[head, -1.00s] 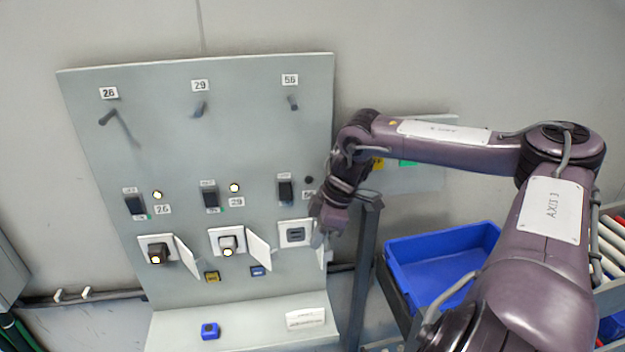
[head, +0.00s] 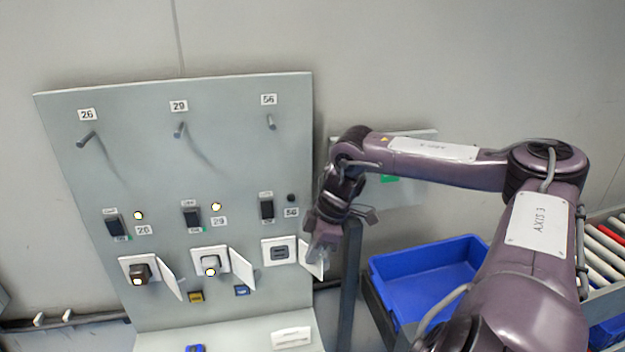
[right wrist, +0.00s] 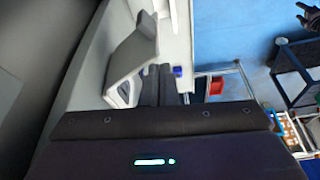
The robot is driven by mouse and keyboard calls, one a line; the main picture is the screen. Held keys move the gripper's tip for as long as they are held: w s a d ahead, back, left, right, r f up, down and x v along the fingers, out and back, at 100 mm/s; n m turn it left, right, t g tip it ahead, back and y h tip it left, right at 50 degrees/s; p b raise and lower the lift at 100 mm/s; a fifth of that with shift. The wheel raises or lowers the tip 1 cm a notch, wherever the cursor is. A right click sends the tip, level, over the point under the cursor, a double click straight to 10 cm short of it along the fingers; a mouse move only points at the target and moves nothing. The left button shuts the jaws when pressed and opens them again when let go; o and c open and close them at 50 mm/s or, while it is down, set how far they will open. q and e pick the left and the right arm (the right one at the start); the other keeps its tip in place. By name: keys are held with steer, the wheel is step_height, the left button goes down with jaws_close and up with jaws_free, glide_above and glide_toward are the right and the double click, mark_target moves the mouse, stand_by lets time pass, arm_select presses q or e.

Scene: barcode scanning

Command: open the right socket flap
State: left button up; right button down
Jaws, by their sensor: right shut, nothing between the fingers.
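The right socket (head: 279,252) is a white square plate with a dark grey insert, low on the right of the grey board. Its white flap (head: 313,264) stands swung out from the plate's right side, and the insert is uncovered. My right gripper (head: 322,252) is shut and empty. It is at the flap, overlapping the flap's upper right part in the head view; whether they touch I cannot tell. In the right wrist view the dark gripper body fills the bottom, and pale grey shapes lie ahead of it. My left gripper is out of view.
The left socket (head: 140,270) and middle socket (head: 210,262) hold plugs, and their flaps stand open. Switches and hooks sit above them. A dark post (head: 348,285) stands just right of the board, with a blue bin (head: 440,262) beyond it.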

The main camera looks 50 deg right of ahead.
steer(key=s+b+v, duration=0.1)
steer(key=b+v, duration=0.2)
steer(key=v, duration=0.5)
steer(key=shift+s+a, duration=0.2)
steer(key=shift+s, duration=0.05)
stand_by(0.4)
steer(key=shift+f, duration=0.15)
